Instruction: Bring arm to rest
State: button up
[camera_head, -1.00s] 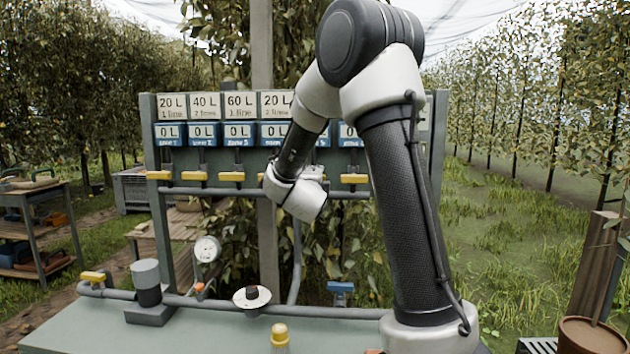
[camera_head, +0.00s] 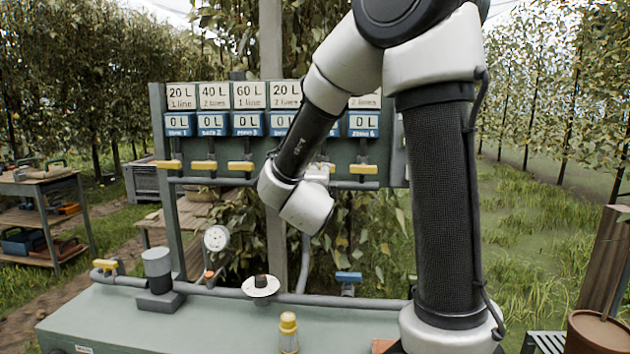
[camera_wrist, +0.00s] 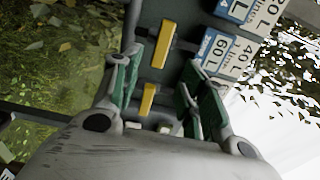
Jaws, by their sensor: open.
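My gripper (camera_wrist: 160,85) shows in the wrist view with its two green-padded fingers spread apart and nothing between them. Beyond the fingers are yellow valve handles (camera_wrist: 168,44) on the irrigation panel, apart from the fingers as far as I can tell. In the head view my arm stands up from the right of the bench, bends at the top and reaches down in front of the panel (camera_head: 222,152). The gripper's fingers are hidden there behind my wrist. The panel carries a row of litre signs (camera_head: 214,95), blue 0 L displays (camera_head: 211,124) and yellow handles (camera_head: 204,167).
A shelf cart (camera_head: 42,215) stands at left, a plant pot (camera_head: 597,332) at right. Grass lies open behind.

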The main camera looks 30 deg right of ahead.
jog(key=a+f+n+g+y, duration=0.3)
jog(key=a+f+n+y, duration=0.6)
jog(key=a+f+n, duration=0.25)
jog(key=s+a+f+n+g+y, duration=0.25)
jog(key=s+n+g, duration=0.25)
jog(key=s+n, duration=0.25)
jog(key=s+d+r+n+g, duration=0.1)
jog(key=s+d+r+n, duration=0.2)
jog(key=s, duration=0.8)
jog(key=s+d+r+n+g+h, duration=0.1)
jog(key=s+d+r+n, duration=0.2)
jog(key=s, duration=0.8)
jog(key=d+r, duration=0.2)
jog(key=d, duration=0.2)
jog(key=shift+s+r+g, duration=0.2)
jog(key=shift+r+g, duration=0.15)
jog(key=shift+g, duration=0.05)
jog(key=shift+h, duration=0.25)
